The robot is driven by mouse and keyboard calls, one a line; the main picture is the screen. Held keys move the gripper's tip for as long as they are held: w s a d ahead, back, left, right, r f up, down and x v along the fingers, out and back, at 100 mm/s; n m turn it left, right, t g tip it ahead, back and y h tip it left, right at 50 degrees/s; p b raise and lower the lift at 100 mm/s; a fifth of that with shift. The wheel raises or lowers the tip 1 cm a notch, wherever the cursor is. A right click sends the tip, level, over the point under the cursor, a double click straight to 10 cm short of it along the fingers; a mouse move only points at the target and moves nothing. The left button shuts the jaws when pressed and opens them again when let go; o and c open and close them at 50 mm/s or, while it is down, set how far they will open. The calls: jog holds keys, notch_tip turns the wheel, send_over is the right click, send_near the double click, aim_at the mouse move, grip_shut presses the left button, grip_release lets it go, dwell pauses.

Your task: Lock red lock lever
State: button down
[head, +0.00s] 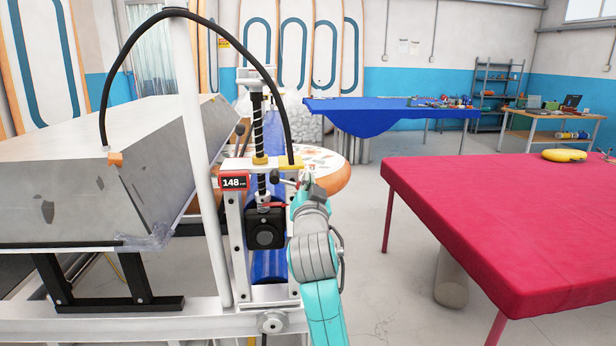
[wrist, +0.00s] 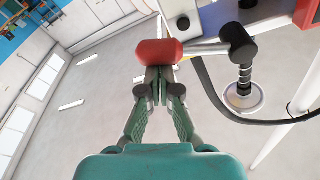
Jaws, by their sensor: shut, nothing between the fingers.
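The red lock lever shows in the wrist view as a red knob (wrist: 158,52) on a silver rod that runs right to a black joint (wrist: 238,44). My gripper (wrist: 157,74) is shut and empty, with its green fingertips right at the knob's near edge; I cannot tell whether they touch it. In the head view my gripper (head: 305,182) is beside the upper part of the white machine post, and I cannot make out the red knob there.
The machine carries a red 148 display (head: 234,183), a black threaded screw (head: 258,130) and an arching black hose (head: 145,30). A grey block (head: 60,190) lies at left.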

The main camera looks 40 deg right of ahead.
jog(key=w+a+f+m+g, duration=0.1)
jog(key=f+m, duration=0.1)
jog(key=m, duration=0.2)
jog(key=w+a+f+m, duration=0.1)
jog(key=f+m, duration=0.1)
jog(key=m, duration=0.3)
jog(key=a+f+m+g, duration=0.1)
jog(key=a+f+m, duration=0.1)
jog(key=m, duration=0.3)
jog(key=shift+w+f+g, duration=0.25)
jog(key=shift+w+g, duration=0.05)
jog(key=shift+w, duration=0.1)
jog(key=shift+w+a+f, duration=0.2)
jog(key=shift+a, duration=0.1)
jog(key=shift+a, duration=0.1)
